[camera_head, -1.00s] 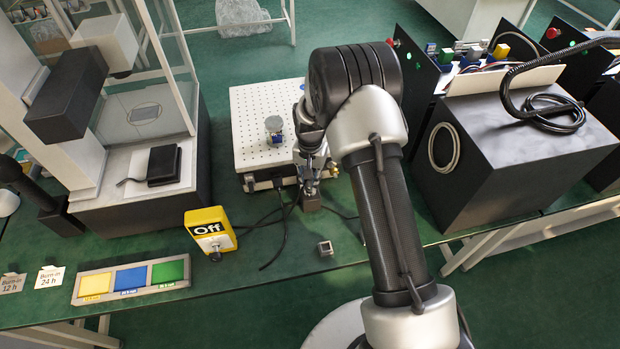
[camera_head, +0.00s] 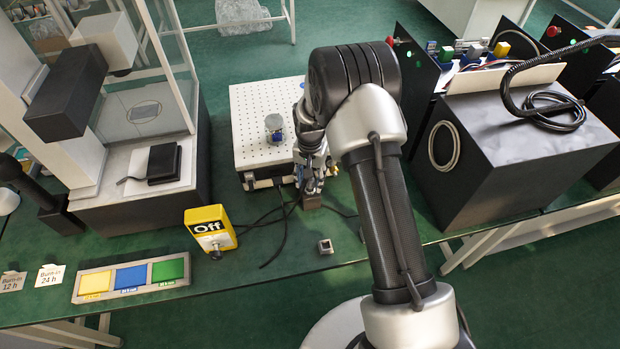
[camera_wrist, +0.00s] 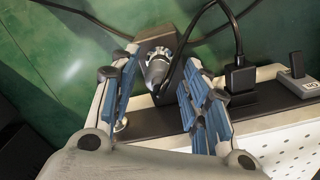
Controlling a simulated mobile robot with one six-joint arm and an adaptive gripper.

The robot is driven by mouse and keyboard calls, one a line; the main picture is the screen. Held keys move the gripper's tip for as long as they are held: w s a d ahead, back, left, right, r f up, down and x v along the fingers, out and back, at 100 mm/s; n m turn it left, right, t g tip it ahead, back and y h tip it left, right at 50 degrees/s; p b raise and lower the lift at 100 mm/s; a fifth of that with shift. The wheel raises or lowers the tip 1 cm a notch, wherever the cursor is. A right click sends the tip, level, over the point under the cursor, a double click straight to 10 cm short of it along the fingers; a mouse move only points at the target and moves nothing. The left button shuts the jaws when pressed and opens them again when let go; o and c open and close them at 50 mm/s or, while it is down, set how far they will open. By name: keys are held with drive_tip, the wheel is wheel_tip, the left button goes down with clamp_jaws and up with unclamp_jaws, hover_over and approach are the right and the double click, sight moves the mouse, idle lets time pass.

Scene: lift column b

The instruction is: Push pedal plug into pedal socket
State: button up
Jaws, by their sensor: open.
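In the wrist view a silver, round-tipped plug (camera_wrist: 157,70), which looks like the pedal plug, points out of a dark brown block (camera_wrist: 156,42). My gripper (camera_wrist: 160,78) is open, with its blue-padded fingers on either side of the plug. I cannot tell whether either finger touches it. In the head view my gripper (camera_head: 316,184) is low over the same block (camera_head: 312,202), near the front of the white perforated box (camera_head: 262,118). My wrist mostly hides the plug there. I cannot clearly identify the pedal socket.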

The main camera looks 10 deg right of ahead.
wheel_tip(320, 180, up, 12)
idle(0.6)
idle(0.5)
drive_tip(key=s+r+n+t, duration=0.1)
drive_tip(key=s+r, duration=0.6)
drive_tip(key=r, duration=0.3)
drive_tip(key=s+r+n+t, duration=0.1)
drive_tip(key=s+r+n, duration=0.1)
drive_tip(key=s+r, duration=0.6)
drive_tip(key=s+d+r+n+t+b, duration=0.1)
drive_tip(key=s+r+n+t, duration=0.1)
drive_tip(key=s, duration=1.5)
drive_tip(key=shift+s+r+n+t, duration=0.2)
drive_tip(key=shift+r+n+t, duration=0.15)
drive_tip(key=shift+r, duration=0.25)
